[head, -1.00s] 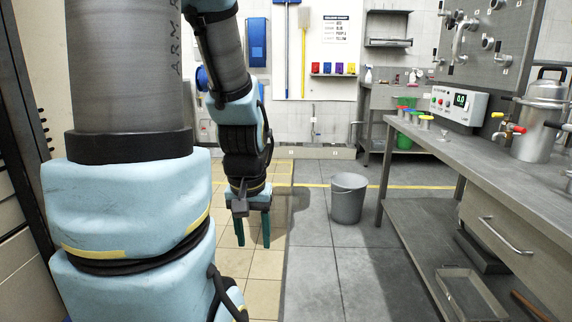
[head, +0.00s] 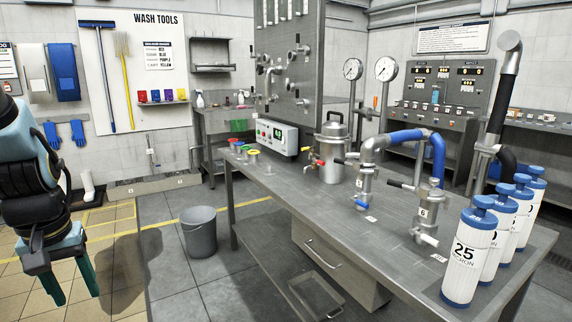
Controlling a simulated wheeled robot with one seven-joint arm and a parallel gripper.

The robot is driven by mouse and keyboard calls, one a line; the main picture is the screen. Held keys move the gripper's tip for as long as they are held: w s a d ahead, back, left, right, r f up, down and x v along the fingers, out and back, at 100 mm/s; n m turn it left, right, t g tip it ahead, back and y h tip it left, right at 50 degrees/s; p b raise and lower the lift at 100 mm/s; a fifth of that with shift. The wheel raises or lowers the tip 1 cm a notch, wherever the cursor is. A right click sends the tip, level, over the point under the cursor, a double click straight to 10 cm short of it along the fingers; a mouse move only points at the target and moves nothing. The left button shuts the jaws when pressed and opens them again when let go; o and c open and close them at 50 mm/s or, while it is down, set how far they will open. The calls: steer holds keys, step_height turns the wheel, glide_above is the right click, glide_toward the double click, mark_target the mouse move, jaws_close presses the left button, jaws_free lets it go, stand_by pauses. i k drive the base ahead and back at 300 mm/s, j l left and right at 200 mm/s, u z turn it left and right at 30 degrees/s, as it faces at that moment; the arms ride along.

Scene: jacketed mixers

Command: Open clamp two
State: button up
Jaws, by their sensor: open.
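My gripper (head: 68,284) hangs at the left edge of the head view, pointing down over the tan tile floor. Its two green fingers are apart with nothing between them. It is well away from the bench. No clamp marked two can be read in this view. Metal pipe fittings joined by a blue hose (head: 404,136) stand on the steel bench; one fitting (head: 428,205) bears a 6. A grey panel (head: 289,65) behind the bench carries several small fittings with labels too small to read.
The steel bench (head: 300,200) runs along the right. It holds a lidded steel pot (head: 331,155), a white control box (head: 277,136) and several white filter cartridges (head: 464,258). A grey bucket (head: 199,232) stands on the floor between my gripper and the bench.

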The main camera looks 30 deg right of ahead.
mark_target(356, 166)
steer(key=i+l+z, duration=0.15)
steer(key=i+l, duration=0.2)
steer(key=i+l+z, duration=0.15)
steer(key=i+l, duration=0.15)
steer(key=i, duration=0.2)
steer(key=i+l+z, duration=0.15)
steer(key=i+l, duration=0.15)
steer(key=i, duration=0.15)
steer(key=i+l+z, duration=0.15)
steer(key=i, duration=0.3)
